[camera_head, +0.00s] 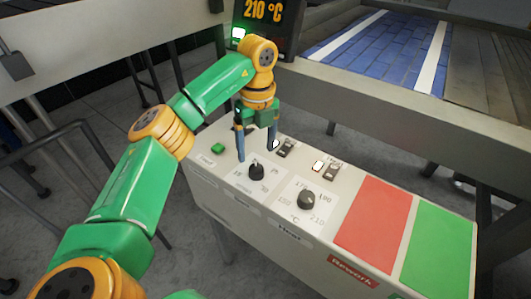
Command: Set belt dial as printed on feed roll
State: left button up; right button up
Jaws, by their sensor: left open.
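A light grey control panel carries a black dial (256,170) on its left part, with small printed marks around it and a label too small to read. A second black dial (306,199) to its right has a scale ending in 210 °C and the label Heat. My left gripper (255,150) points down just above and behind the left dial. Its two dark fingers are apart, with nothing seen between them. I cannot tell whether a finger touches the panel. No print on a feed roll can be read here. My right gripper is not in view.
A display (264,12) reads 210 °C. A blue conveyor belt (375,45) lies behind.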

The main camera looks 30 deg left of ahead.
aim_at(257, 168)
pick_arm(q)
jog(key=f, duration=0.1)
jog(key=w+f, duration=0.1)
jog(key=f, duration=0.1)
jog(key=shift+w+f, duration=0.15)
jog(key=shift+w, duration=0.2)
jog(key=s+f, duration=0.1)
jog(key=s+f+p, duration=0.1)
jog(key=f, duration=0.1)
jog(key=shift+a+f, duration=0.15)
jog(key=shift+f, duration=0.1)
jog(key=shift+w+f, duration=0.15)
jog(key=shift+w, duration=0.15)
grip_shut()
